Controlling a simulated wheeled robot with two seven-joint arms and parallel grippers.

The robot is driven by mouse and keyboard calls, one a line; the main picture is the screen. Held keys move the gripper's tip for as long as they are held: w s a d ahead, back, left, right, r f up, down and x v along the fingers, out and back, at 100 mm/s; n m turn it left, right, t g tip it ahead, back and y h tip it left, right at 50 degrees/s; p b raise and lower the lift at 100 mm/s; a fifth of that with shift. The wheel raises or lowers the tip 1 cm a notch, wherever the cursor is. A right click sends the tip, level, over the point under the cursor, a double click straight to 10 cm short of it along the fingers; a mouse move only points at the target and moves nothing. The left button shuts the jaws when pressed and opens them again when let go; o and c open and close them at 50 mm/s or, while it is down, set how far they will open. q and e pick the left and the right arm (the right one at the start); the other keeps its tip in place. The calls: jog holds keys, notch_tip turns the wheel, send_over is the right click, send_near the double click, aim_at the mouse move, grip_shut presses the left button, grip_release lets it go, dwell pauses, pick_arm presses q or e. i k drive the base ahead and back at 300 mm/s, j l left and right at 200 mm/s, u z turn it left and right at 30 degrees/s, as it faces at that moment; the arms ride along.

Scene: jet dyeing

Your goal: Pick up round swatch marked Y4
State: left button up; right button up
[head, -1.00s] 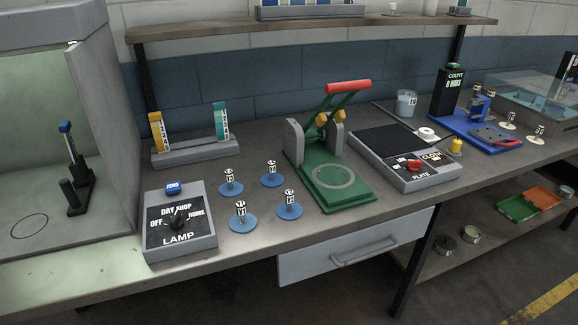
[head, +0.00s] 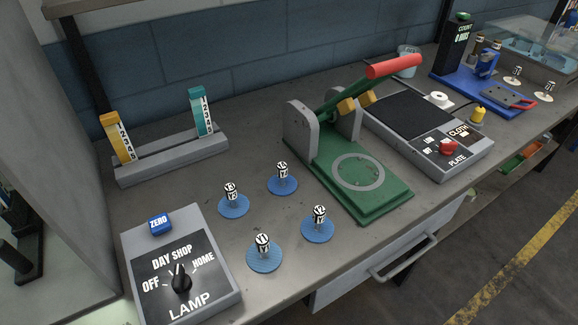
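Several round blue swatches, each with a small upright black-and-white tag, lie on the grey bench between the lamp box and the green press. The back right swatch (head: 283,187) has a tag that seems to read Y4, though the print is small. The back left swatch (head: 233,207) seems to read Y3. The front right swatch (head: 318,231) seems to read Y2, and the front left swatch (head: 264,260) Y1. All lie flat and apart from each other. Neither of my grippers shows in the head view.
The lamp box (head: 217,256) stands left of the swatches, with a blue ZERO button (head: 160,224). Behind is a grey rack (head: 172,160) with yellow and teal strips. The green press (head: 393,203), red handle raised, stands close on the right. A scale (head: 466,163) is beyond it.

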aim_at(283, 183)
jog(key=l+u, duration=0.15)
jog(key=l, duration=0.55)
jog(key=l+u, duration=0.1)
jog(key=l, duration=0.55)
jog(key=k+l+u, duration=0.15)
jog(key=l, duration=0.5)
jog(key=k+l+u, duration=0.1)
jog(key=l, duration=0.6)
